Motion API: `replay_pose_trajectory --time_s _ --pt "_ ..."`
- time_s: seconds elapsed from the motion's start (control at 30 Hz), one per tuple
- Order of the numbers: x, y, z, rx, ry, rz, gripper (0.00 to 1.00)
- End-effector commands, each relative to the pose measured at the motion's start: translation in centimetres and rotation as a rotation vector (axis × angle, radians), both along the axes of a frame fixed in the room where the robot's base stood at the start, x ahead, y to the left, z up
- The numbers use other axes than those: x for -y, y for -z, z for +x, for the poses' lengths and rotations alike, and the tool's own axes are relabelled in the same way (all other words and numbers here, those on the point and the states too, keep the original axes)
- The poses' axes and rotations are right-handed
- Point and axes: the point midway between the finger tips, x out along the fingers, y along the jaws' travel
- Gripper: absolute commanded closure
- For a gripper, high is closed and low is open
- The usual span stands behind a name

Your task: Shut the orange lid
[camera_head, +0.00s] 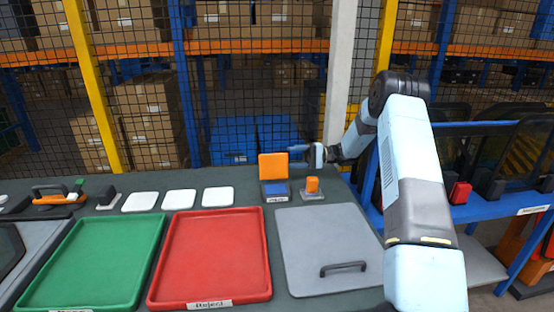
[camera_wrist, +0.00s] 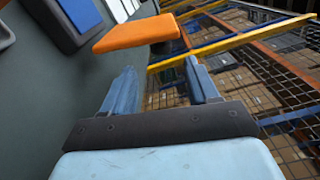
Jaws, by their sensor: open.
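The orange lid (camera_head: 273,166) stands raised, close to upright, at the back of a small box with a blue inside (camera_head: 275,189) near the rear edge of the bench. In the wrist view the orange lid (camera_wrist: 137,33) shows ahead of the fingers, and the blue part (camera_wrist: 80,13) lies to its left. My gripper (camera_head: 300,157) is at the right of the lid, at about the lid's height. In the wrist view its two blue fingers (camera_wrist: 162,88) are apart with nothing between them. I cannot tell whether a finger touches the lid.
An orange block on a grey base (camera_head: 312,188) stands just right of the box. A grey panel with a black handle (camera_head: 320,240), a red tray (camera_head: 215,255) and a green tray (camera_head: 95,262) lie in front. Mesh fencing (camera_head: 260,90) rises behind the bench.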

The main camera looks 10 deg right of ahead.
Motion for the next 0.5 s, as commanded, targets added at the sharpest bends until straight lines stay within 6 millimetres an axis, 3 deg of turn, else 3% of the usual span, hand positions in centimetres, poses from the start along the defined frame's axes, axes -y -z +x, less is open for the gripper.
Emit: replay_pose_trajectory --time_s 0.5 --pt "-6.0 0.0 0.0 0.001 0.002 -0.001 0.41"
